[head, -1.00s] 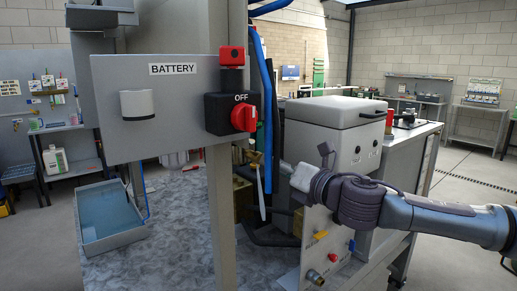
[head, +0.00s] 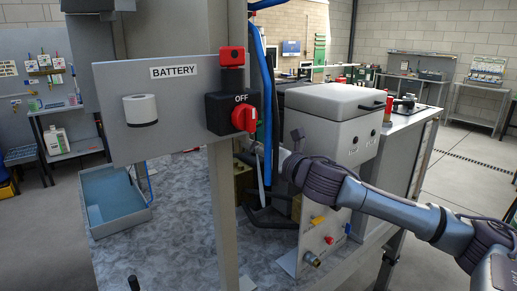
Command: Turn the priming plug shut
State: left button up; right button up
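I cannot pick out the priming plug with certainty. A brass-coloured fitting (head: 312,258) sticks out low on a pale upright panel (head: 318,232), with a small red knob (head: 328,240), a blue one and a yellow tag close by. My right arm comes in from the right, and my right gripper (head: 286,160) points away from me, left of the white box and above the panel. My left gripper does not show.
A grey BATTERY panel (head: 175,95) with a red rotary switch (head: 243,118) marked OFF stands in front at left. A post (head: 222,200) and blue hoses (head: 272,80) partly block the middle. A white lidded box (head: 330,105) stands behind my wrist. A blue-grey tray (head: 115,205) lies left.

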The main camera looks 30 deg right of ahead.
grip_shut()
jog(key=shift+m, duration=0.3)
